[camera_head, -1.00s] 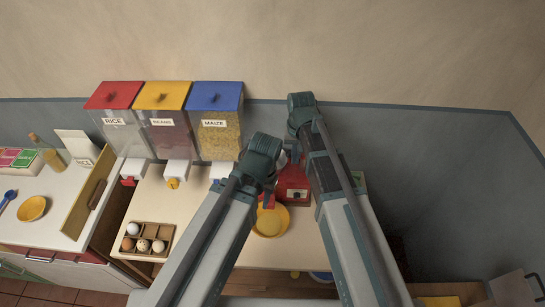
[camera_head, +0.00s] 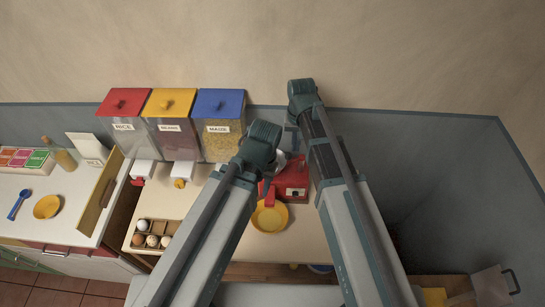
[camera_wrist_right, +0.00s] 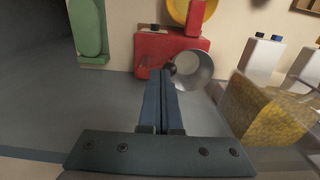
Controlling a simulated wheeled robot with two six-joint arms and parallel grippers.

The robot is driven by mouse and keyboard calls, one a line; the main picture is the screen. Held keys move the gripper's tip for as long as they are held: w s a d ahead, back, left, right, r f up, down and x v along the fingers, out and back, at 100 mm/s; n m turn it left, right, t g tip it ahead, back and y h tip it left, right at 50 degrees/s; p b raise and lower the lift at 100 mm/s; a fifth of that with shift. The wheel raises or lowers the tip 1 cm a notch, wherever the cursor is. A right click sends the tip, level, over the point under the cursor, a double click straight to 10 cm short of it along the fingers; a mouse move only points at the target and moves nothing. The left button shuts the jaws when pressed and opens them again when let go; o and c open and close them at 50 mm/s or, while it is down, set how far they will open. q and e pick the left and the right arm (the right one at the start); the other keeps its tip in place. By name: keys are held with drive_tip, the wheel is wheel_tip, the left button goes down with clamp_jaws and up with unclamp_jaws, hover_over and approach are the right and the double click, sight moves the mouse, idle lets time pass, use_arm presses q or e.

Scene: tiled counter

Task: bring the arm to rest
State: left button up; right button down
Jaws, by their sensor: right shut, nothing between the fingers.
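My right arm reaches up the middle of the head view, and its gripper (camera_head: 291,140) shows small and partly hidden by the wrist, behind the red machine. In the right wrist view the right gripper (camera_wrist_right: 160,85) is shut, its two fingers pressed together with nothing between them. The tips are close to the red machine (camera_wrist_right: 165,52) and its metal cup (camera_wrist_right: 197,72); whether they touch cannot be told. My left arm also reaches over the counter, bent at its far end, and its gripper is hidden.
The red machine (camera_head: 294,178) and a yellow dish (camera_head: 269,216) stand between the arms. Rice (camera_head: 124,127), beans (camera_head: 170,128) and maize (camera_head: 218,129) dispensers stand left, with an egg tray (camera_head: 128,240) in front. The grey wall (camera_head: 430,160) is at right.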

drive_tip(key=shift+f, duration=0.2)
drive_tip(key=s+d+f+n+h+b, duration=0.1)
drive_tip(key=s+f+n+b, duration=0.2)
drive_tip(key=s+f+b, duration=1.2)
drive_tip(key=shift+s+f+n+b, duration=0.3)
drive_tip(key=shift+s+n+b, duration=0.15)
drive_tip(key=shift+s, duration=0.3)
idle(1.2)
